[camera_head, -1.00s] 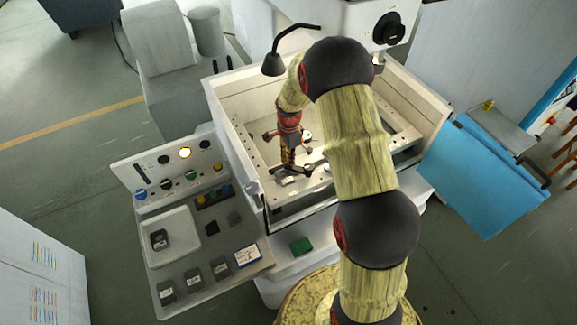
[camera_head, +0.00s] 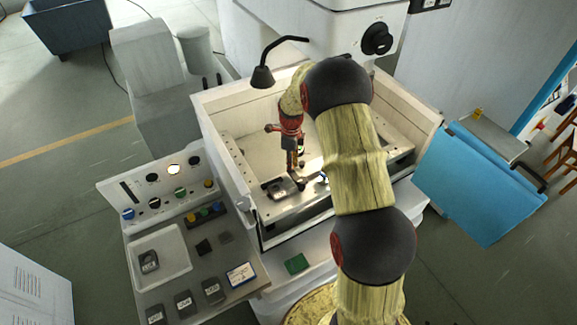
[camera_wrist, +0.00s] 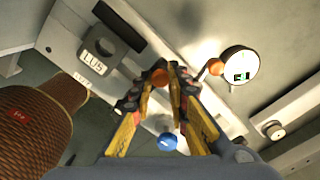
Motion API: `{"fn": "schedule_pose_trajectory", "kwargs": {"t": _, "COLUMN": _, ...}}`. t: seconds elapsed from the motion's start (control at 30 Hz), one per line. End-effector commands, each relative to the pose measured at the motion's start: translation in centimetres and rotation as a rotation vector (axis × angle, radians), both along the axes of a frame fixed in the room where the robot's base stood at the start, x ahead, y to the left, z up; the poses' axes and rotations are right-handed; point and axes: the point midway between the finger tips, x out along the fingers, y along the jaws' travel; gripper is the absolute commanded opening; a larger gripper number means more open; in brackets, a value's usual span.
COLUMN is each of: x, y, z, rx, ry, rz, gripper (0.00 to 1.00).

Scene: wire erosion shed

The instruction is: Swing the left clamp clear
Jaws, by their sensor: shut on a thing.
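My gripper (camera_head: 294,168) points down into the machine's white tank. In the wrist view its yellow-and-black fingers (camera_wrist: 167,77) are closed around a small orange knob (camera_wrist: 158,77), which appears to belong to the left clamp. The fingers hide most of the clamp's arm. A dark block (camera_head: 281,188) lies on the tank's rail just left of my gripper. In the wrist view the block (camera_wrist: 112,44) carries a white label, and the fingertips are to its right, apart from it. A blue ball-shaped knob (camera_wrist: 167,142) shows between the fingers.
A round white dial (camera_wrist: 238,65) stands right of my fingertips in the wrist view. The tank walls (camera_head: 222,150) surround my gripper, and a black lamp (camera_head: 263,78) hangs over the back edge. A control panel (camera_head: 160,187) is at left, a blue door (camera_head: 480,185) at right.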

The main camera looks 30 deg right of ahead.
Motion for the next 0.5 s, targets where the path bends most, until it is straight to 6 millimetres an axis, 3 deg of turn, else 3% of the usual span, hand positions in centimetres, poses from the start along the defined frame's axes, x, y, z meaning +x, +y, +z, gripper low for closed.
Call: {"fn": "schedule_pose_trajectory", "kwargs": {"t": 0.5, "x": 0.12, "y": -0.44, "z": 0.12, "rx": -0.001, "ry": -0.004, "rz": -0.044, "gripper": 0.00}}
